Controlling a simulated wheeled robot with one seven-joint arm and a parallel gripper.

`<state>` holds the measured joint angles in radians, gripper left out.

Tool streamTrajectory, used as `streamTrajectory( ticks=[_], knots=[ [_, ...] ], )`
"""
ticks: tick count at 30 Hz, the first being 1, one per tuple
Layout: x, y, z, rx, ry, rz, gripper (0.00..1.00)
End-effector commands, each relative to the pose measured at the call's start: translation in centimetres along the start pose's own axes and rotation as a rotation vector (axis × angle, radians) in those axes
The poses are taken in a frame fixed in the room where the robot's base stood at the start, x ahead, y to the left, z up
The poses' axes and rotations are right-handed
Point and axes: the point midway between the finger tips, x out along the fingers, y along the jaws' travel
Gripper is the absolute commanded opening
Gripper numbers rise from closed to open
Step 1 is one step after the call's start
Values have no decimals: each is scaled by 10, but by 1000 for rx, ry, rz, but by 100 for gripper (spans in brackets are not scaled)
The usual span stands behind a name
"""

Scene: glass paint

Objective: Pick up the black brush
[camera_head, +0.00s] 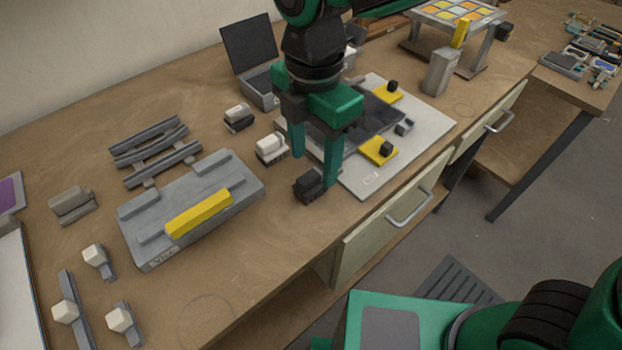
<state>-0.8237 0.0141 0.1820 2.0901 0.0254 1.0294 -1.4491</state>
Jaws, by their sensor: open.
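The black brush (309,186) is a small dark block near the front edge of the wooden workbench. My green gripper (315,171) points down above the bench, its two fingers apart with nothing visibly held. The black brush lies just below and slightly left of the fingertips in the picture, near the right finger. I cannot tell whether a finger touches it. A white-topped brush (270,149) lies left of the left finger, and another brush with a white top and dark base (238,118) lies farther back.
A grey fixture (190,208) with a yellow bar (199,213) is on the left. A white board (427,112) with a dark panel and yellow clamps is behind and right of my gripper. An open dark case (250,60) stands at the back. The bench's front middle is clear.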

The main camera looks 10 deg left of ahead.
Motion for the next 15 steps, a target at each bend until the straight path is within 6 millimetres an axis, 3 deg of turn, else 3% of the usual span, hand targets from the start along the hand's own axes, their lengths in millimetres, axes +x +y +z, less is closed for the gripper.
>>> streamTrajectory(
  ticks=[9, 15],
  knots=[
    [40, 2, -4, 1, 0, -4, 55],
    [51, 2, -4, 2, 0, -1, 55]
  ],
)
